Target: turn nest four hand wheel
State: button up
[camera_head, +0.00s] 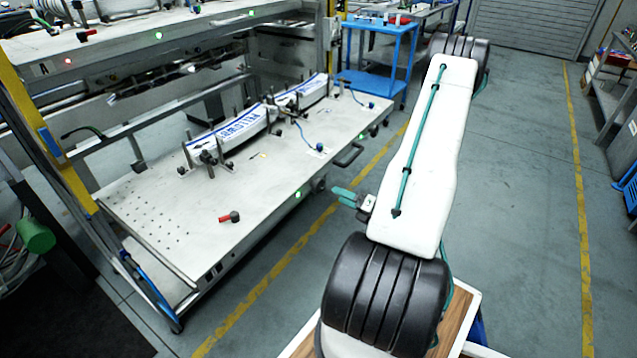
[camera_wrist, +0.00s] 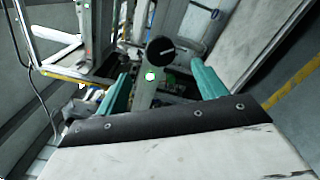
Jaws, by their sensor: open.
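A dark round hand wheel (camera_head: 321,184) sits on the front edge of the lower pale shelf plate, close to a green light. In the wrist view a black round wheel (camera_wrist: 160,50) with a short white mark on its face shows ahead, between and beyond the fingertips. I cannot read a nest number on it. My gripper (camera_head: 337,194) has teal fingers pointing left toward the wheel, just right of it and apart from it. In the wrist view my gripper (camera_wrist: 160,76) is open and empty, one finger on each side of the wheel.
The lower shelf plate (camera_head: 150,215) carries label stacks (camera_head: 235,133) in clamps, a red-handled lever (camera_head: 230,217) and a dark pull handle (camera_head: 348,154) on its front edge. A blue cart (camera_head: 375,86) stands behind. The floor aisle (camera_head: 520,200) to the right is clear.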

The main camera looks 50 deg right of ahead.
aim_at(320, 187)
jog(key=w+n, duration=0.2)
jog(key=n, duration=0.2)
jog(key=w+n, duration=0.3)
jog(key=n, duration=0.2)
jog(key=w+n, duration=0.3)
jog(key=n, duration=0.2)
jog(key=shift+a, duration=0.35)
jog(key=c, duration=1)
